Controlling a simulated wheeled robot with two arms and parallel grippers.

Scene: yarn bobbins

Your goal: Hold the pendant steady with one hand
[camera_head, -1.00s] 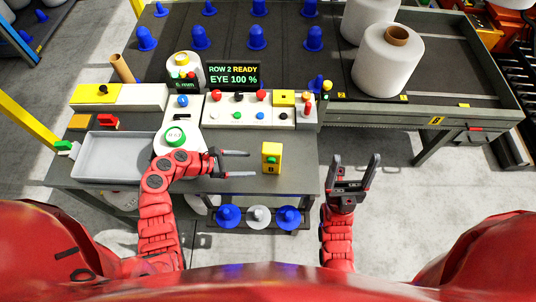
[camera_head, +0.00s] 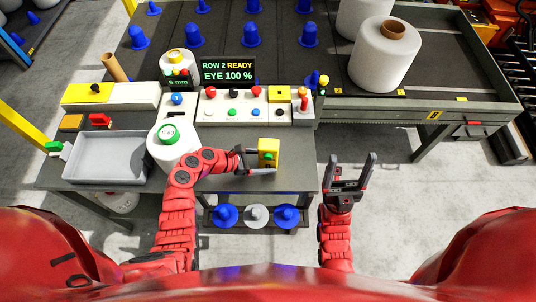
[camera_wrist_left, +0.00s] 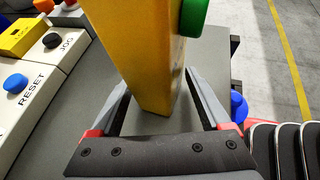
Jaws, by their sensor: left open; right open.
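The pendant, a yellow upright box (camera_head: 268,147) with a green button, stands on the grey table near its right front part. My left gripper (camera_head: 262,160) is open, with its fingers reaching to either side of the pendant. In the left wrist view the pendant (camera_wrist_left: 140,50) rises between the two open fingers (camera_wrist_left: 160,108), and its green button (camera_wrist_left: 193,15) faces right. Whether either finger touches it I cannot tell. My right gripper (camera_head: 352,172) is open and empty, over the floor to the right of the table.
A control panel (camera_head: 250,110) with several buttons and a display (camera_head: 228,71) stands behind the pendant. A grey tray (camera_head: 103,182) and a white bobbin (camera_head: 178,150) are on the left. Blue cones (camera_head: 285,216) sit on a lower shelf.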

